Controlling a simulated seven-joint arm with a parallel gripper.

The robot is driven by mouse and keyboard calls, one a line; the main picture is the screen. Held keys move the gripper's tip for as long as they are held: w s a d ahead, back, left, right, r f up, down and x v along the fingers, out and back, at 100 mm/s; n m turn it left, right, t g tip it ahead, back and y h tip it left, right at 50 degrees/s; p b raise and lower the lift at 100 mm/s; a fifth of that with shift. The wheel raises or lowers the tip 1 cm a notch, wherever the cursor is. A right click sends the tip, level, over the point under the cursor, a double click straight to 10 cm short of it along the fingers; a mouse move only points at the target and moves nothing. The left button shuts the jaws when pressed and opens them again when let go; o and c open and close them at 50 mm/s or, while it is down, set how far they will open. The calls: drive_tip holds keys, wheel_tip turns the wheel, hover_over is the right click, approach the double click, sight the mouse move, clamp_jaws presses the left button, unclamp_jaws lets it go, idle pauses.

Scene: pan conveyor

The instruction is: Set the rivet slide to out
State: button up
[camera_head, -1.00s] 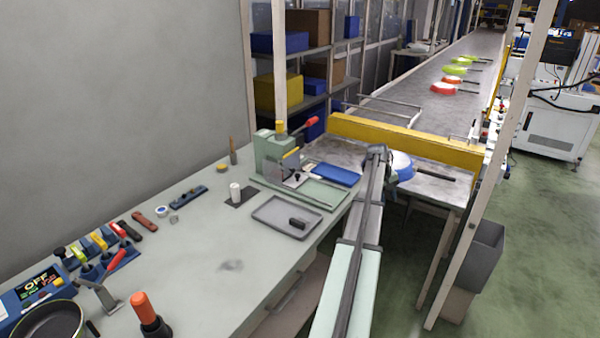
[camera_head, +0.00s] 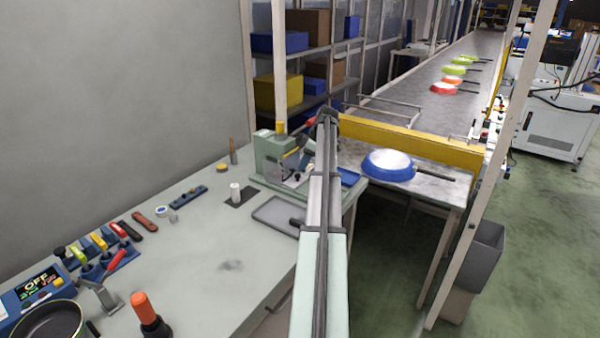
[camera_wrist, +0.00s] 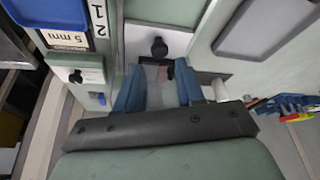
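The green press machine (camera_head: 268,155) stands at the back of the bench, and my arm partly covers its right side. The wrist view looks onto it. A black knob on a pale plate (camera_wrist: 159,47) lies just beyond my fingertips. A second black knob (camera_wrist: 75,76) sits on a small white plate at the left. I cannot tell for sure which knob belongs to the rivet slide. My gripper (camera_wrist: 159,67) has its two blue fingers apart, with a pale, clear-looking piece and a small red part visible in the gap. Nothing is clearly gripped. My arm hides the fingertips in the head view.
A blue tray (camera_wrist: 52,14) with a "5 mm" label lies beside the machine. A grey tray (camera_head: 268,218) lies in front, partly behind my arm. A blue pan (camera_head: 388,165) rests on the conveyor's end, near a yellow barrier (camera_head: 420,144).

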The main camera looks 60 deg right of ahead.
sight(298, 174)
drive_tip(key=shift+x, duration=2.7)
drive_tip(key=shift+c, duration=0.5)
clamp_jaws()
